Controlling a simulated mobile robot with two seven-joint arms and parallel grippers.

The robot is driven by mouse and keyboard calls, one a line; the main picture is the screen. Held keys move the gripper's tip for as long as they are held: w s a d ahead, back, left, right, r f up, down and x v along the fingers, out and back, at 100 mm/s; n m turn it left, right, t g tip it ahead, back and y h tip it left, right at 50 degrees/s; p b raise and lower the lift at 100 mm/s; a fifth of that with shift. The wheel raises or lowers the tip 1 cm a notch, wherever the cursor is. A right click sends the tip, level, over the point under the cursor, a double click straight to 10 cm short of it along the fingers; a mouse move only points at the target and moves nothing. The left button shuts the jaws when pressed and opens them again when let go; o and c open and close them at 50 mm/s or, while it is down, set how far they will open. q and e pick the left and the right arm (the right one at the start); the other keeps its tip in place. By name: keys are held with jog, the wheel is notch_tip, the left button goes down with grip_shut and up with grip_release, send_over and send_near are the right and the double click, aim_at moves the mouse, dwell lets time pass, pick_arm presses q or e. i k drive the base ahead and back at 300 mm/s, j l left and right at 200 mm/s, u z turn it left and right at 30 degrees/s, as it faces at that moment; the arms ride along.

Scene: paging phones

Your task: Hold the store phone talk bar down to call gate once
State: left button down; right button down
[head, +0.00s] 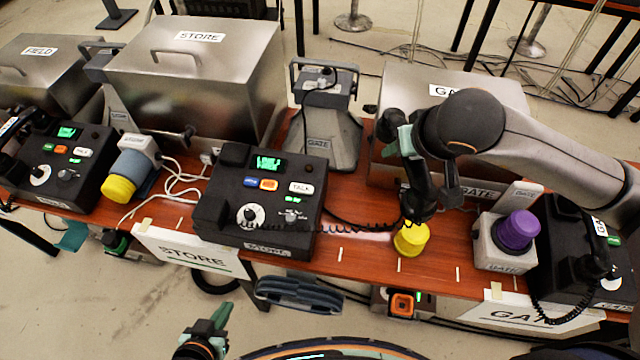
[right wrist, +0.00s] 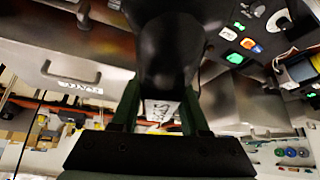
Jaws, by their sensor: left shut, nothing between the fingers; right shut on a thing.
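The store phone (head: 250,200) is a black box on the red-brown table, with a lit green display (head: 268,163), coloured buttons, a white dial and a white TALK label (head: 300,187). A black handset (head: 418,190) is held upright above the table, right of the box; a coiled cord runs from it toward the store phone. My right gripper (head: 398,143) is shut on this handset, which also fills the middle of the right wrist view (right wrist: 165,60). I cannot make out a talk bar on it. My left gripper (head: 222,314) is shut and empty, low in front of the table.
A yellow-capped object (head: 411,240) stands just below the handset. A purple-capped box (head: 515,232) and the gate phone (head: 575,245) are at right. The field phone (head: 65,155) is at left. Metal cases, including the STORE case (head: 200,75), line the back.

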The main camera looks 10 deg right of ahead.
aim_at(297, 188)
jog(key=l, duration=1.35)
